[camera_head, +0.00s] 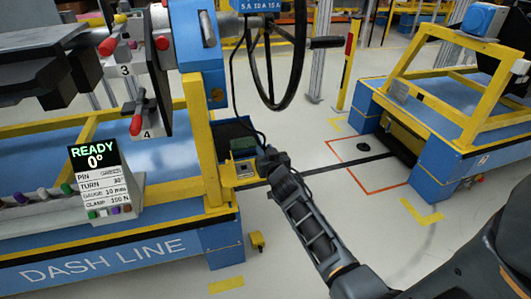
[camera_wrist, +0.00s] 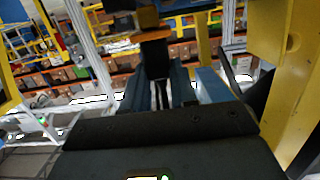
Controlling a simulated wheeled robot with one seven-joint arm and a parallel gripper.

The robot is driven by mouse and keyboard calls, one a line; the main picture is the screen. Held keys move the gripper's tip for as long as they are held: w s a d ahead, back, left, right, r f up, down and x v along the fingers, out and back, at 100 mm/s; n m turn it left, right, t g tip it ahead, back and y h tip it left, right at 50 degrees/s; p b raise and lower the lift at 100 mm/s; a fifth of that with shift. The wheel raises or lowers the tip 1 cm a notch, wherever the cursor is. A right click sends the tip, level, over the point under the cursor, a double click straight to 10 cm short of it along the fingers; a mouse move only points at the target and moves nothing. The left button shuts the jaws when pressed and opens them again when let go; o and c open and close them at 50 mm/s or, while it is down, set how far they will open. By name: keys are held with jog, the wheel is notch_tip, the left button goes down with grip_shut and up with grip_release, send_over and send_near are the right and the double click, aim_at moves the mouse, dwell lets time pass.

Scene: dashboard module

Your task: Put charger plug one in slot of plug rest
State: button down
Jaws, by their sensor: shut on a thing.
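My gripper (camera_head: 266,158) is at the end of my dark arm, beside a small yellow bracket on the corner of the blue and yellow dash line stand. A black cable hangs down from above and ends at the gripper. In the wrist view, a dark piece with an orange band (camera_wrist: 153,37) is at the jaws, and I take it to be charger plug one; the jaws are shut on it. In the head view the plug is mostly hidden by the gripper. A small grey-green box (camera_head: 242,147) sits above the yellow bracket (camera_head: 226,178), perhaps the plug rest; its slot cannot be made out.
A black wheel (camera_head: 272,62) stands above and behind the gripper. A yellow post (camera_head: 197,130) stands left of it. A sign panel (camera_head: 92,182) reads READY. Another blue and yellow stand (camera_head: 440,178) is at the right. Open floor lies between the stands.

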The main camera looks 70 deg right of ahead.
jog(key=shift+f+b, duration=0.6)
jog(key=c, duration=0.9)
grip_release()
